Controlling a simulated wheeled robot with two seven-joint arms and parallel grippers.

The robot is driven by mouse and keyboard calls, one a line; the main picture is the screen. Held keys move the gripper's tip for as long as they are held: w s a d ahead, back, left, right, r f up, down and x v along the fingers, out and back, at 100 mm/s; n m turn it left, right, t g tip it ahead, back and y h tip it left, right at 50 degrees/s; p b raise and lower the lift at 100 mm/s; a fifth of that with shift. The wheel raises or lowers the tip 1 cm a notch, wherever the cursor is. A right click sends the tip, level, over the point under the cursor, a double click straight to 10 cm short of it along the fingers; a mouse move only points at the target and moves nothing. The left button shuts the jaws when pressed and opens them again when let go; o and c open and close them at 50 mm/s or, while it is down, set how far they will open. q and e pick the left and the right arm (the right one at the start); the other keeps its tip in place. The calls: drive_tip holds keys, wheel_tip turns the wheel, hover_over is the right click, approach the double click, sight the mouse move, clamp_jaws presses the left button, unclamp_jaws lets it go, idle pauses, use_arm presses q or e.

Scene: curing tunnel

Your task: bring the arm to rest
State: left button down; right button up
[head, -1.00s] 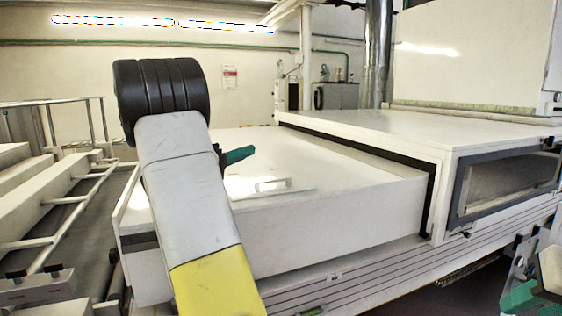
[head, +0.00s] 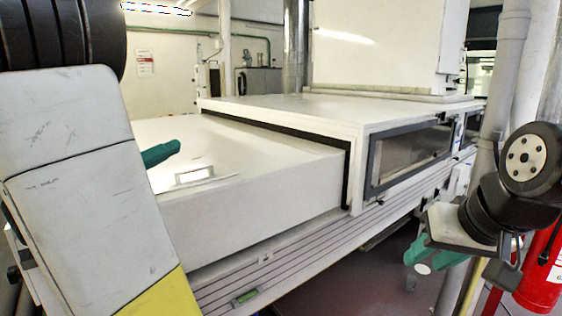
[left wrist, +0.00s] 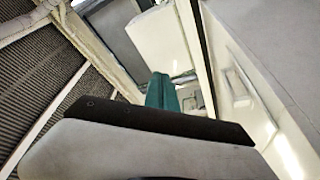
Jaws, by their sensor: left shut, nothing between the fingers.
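My left arm crosses the left of the head view, and its grey and yellow link hides part of the white machine. My left gripper (head: 160,153) shows teal fingers just past that link, over the machine's flat white top (head: 225,140). In the left wrist view the teal fingers (left wrist: 161,92) are together with nothing between them. My right gripper (head: 432,252) is low at the right of the head view, apart from the machine. Its teal fingers are partly seen, and their opening is unclear.
The white tunnel housing (head: 330,113) with a dark-framed window (head: 408,158) stands in the middle. A red fire extinguisher (head: 543,272) and grey pipes (head: 508,75) are at the right, close to my right arm. Bare floor shows between the machine and my right gripper.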

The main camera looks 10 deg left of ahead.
use_arm(q)
drive_tip(key=d+f+m+g+h, duration=0.4)
drive_tip(key=d+g, duration=0.4)
drive_tip(key=d, duration=0.7)
drive_tip(key=s+d+f+m+g+y, duration=0.3)
drive_tip(key=s+d+f+g+y, duration=0.1)
drive_tip(key=s+d+f+y, duration=0.3)
wheel_tip(320, 180, down, 2)
drive_tip(key=y, duration=0.2)
drive_tip(key=shift+d+y, duration=0.3)
